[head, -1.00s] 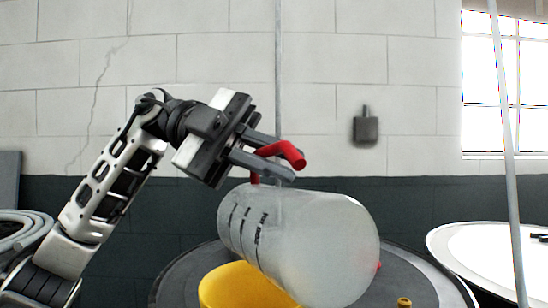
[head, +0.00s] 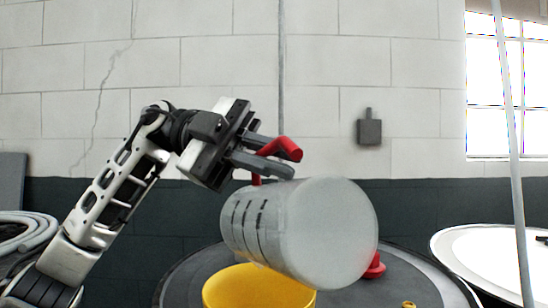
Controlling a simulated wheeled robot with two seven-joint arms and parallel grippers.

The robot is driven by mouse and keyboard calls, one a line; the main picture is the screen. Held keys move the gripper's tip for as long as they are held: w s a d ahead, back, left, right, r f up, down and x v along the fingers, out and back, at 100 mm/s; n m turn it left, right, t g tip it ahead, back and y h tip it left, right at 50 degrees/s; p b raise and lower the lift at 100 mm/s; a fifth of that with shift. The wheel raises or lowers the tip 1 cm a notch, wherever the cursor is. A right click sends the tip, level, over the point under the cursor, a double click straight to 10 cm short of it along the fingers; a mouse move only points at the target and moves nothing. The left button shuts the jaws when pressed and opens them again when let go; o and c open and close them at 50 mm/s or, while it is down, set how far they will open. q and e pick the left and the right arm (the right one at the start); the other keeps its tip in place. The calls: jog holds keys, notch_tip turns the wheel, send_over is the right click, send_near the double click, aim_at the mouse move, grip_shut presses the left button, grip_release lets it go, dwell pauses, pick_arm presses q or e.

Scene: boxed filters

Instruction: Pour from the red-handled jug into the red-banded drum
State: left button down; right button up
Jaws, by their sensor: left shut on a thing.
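The translucent jug (head: 300,235) with dark markings on its side hangs tipped over, its round base raised toward the right and its other end at the left. My left gripper (head: 272,154) is shut on the jug's red handle (head: 287,149) above the body. A yellow funnel (head: 250,288) sits below the jug on a dark grey drum top (head: 400,280); its lower part is cut off by the frame. No red band shows on this drum. The jug's mouth and any stream are not clearly seen. My right gripper is not in view.
A red piece (head: 375,266) lies on the drum top behind the jug, and a small brass-coloured fitting (head: 409,305) is at the front. A white-topped drum (head: 480,250) stands at the right, by a thin grey pole (head: 515,150). A coiled hose (head: 25,232) is at the left.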

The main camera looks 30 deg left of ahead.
pick_arm(q)
jog(key=shift+w+a+n+h, duration=0.45)
jog(key=shift+a+h, duration=0.1)
jog(key=shift+a, duration=0.1)
jog(key=shift+w+a+n+h, duration=0.35)
jog(key=shift+w+a+h, duration=0.1)
jog(key=shift+a+h, duration=0.15)
dwell(2.4)
jog(key=shift+w+a, duration=0.2)
jog(key=shift+a, duration=0.1)
dwell(3.7)
